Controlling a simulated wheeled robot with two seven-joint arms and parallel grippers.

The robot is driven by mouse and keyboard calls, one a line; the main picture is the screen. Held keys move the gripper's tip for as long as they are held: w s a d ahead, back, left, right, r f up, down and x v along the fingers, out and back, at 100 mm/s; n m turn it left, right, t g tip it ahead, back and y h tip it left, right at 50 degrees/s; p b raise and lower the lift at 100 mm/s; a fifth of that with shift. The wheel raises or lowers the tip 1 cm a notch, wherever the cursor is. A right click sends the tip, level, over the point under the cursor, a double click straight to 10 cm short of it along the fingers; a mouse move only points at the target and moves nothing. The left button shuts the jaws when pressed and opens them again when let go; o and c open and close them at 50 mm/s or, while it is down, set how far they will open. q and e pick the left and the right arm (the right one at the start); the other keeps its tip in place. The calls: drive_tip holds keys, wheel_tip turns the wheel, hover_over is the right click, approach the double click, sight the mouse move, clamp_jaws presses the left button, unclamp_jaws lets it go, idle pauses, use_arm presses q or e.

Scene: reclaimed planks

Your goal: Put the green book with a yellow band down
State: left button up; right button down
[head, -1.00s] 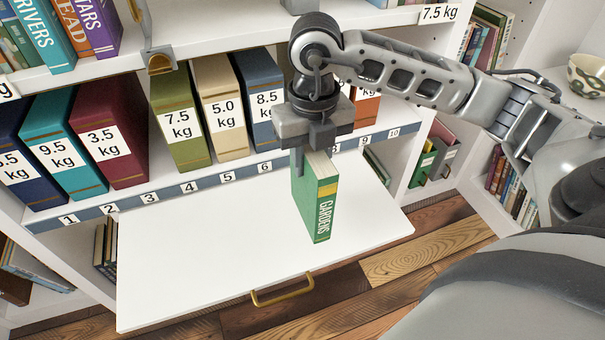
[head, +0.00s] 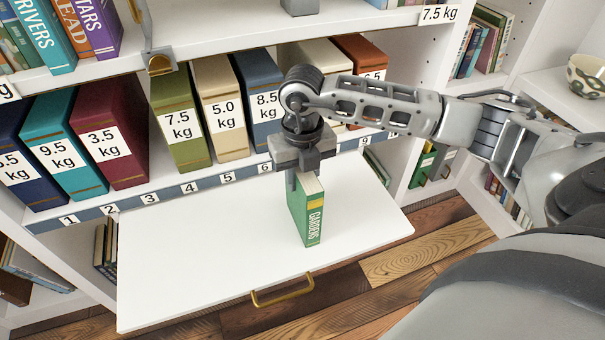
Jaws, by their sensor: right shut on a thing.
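The green book with a yellow band (head: 312,220) is upright, its spine reading GARDENS turned toward the front. My right gripper (head: 299,180) is shut on its top edge from above. The book is over the right part of the white pull-out board (head: 200,265). Its lower edge looks at or very close to the board; I cannot tell whether it touches. My left gripper is not in view.
Behind the board, a shelf holds several thick binders with weight labels, such as the olive one (head: 180,120), above a numbered strip (head: 190,187). A brass handle (head: 283,290) is on the board's front edge. The board's left and middle are bare.

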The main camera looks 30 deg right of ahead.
drive_tip(key=shift+f, duration=0.15)
drive_tip(key=c, duration=1)
unclamp_jaws()
drive_tip(key=shift+c, duration=0.2)
wheel_tip(320, 180, up, 12)
drive_tip(key=shift+r, duration=0.2)
drive_tip(key=s+a+f+n+g+y, duration=0.1)
drive_tip(key=s+a+f+n+y, duration=0.2)
drive_tip(key=a, duration=0.4)
drive_tip(key=s+a+f+g+y, duration=0.1)
drive_tip(key=s+a+g+y, duration=0.2)
drive_tip(key=a, duration=0.5)
drive_tip(key=s+a+r+m+t+y, duration=0.2)
drive_tip(key=a+r+m+t+y, duration=0.35)
drive_tip(key=a+r+y, duration=0.7)
drive_tip(key=w+d+f+m+t+h, duration=0.55)
drive_tip(key=d+f+m+t, duration=0.25)
drive_tip(key=m+t, duration=0.9)
drive_tip(key=s+d+f+m+g+h, duration=0.2)
drive_tip(key=s+f+m+h, duration=0.1)
drive_tip(key=f, duration=0.4)
drive_tip(key=s+d+f+m+g+h, duration=0.2)
drive_tip(key=s+f+m+g+h, duration=0.1)
drive_tip(key=f+m, duration=0.2)
drive_tip(key=s+d+f+m+g+h, duration=0.2)
drive_tip(key=s+d+f+m+h, duration=0.1)
drive_tip(key=f, duration=0.5)
drive_tip(key=shift+s+d+f+m+g, duration=0.1)
drive_tip(key=shift+s+f+m+g, duration=0.1)
drive_tip(key=shift+f+m+g, duration=0.2)
